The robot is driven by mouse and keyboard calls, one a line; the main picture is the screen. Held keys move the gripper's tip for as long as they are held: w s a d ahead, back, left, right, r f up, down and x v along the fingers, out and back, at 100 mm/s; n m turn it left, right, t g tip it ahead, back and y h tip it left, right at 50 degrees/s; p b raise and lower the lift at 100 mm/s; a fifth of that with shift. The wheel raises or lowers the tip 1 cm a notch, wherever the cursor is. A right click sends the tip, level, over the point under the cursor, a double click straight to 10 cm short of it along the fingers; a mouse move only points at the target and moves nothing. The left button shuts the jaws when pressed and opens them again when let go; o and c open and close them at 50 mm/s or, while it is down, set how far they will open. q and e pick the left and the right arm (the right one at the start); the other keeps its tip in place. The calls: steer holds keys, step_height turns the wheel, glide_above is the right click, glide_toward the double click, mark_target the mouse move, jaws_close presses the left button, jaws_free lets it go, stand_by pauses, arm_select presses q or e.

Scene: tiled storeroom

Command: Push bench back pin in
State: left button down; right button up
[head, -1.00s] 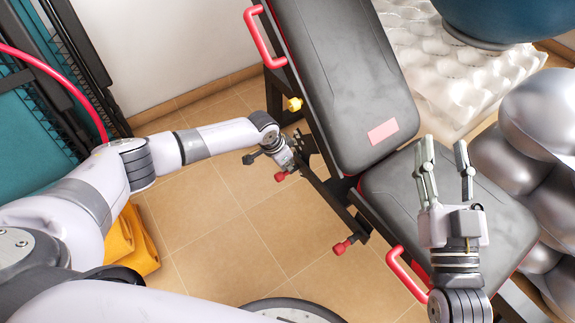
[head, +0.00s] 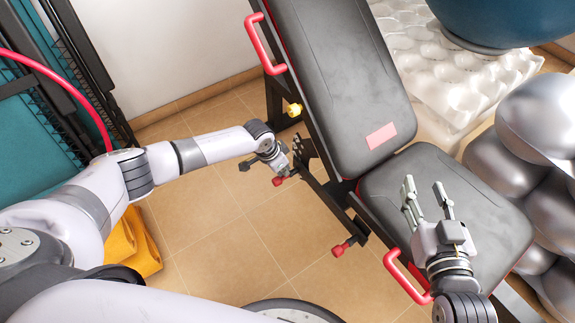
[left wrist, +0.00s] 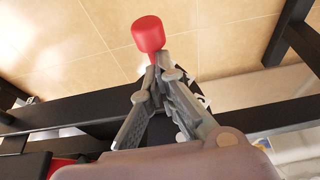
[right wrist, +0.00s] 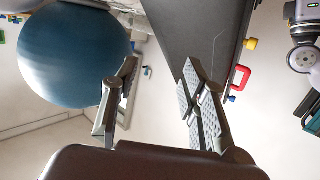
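The weight bench has a black back pad (head: 340,75) and a black seat pad (head: 455,190) above a dark frame. A red-knobbed pin (head: 279,180) is beside the frame below the back pad. The left wrist view shows its red knob (left wrist: 148,33) and narrow stem. My left gripper (left wrist: 157,68) has its fingertips drawn together at the stem, just under the knob; the contact is partly hidden. It also shows in the head view (head: 288,168). My right gripper (head: 423,186) is open and empty over the seat pad; its fingers are apart in the right wrist view (right wrist: 158,85).
Another red knob (head: 340,248) is lower on the frame, and a yellow knob (head: 294,110) is higher. Red handles (head: 265,45) stick out from the bench. Silver balls (head: 520,150) crowd the right side. Tiled floor (head: 230,235) is clear left of the bench.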

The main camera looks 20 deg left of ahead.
arm_select(q)
steer(key=shift+s+a+f, duration=0.1)
steer(key=shift+s+a, duration=0.05)
steer(key=shift+a, duration=0.05)
arm_select(e)
steer(key=shift+s+d+f+g, duration=0.2)
steer(key=shift+f+g, duration=0.2)
steer(key=shift+f, duration=0.2)
steer(key=shift+a, duration=0.1)
arm_select(q)
steer(key=v, duration=1.2)
steer(key=shift+d, duration=0.1)
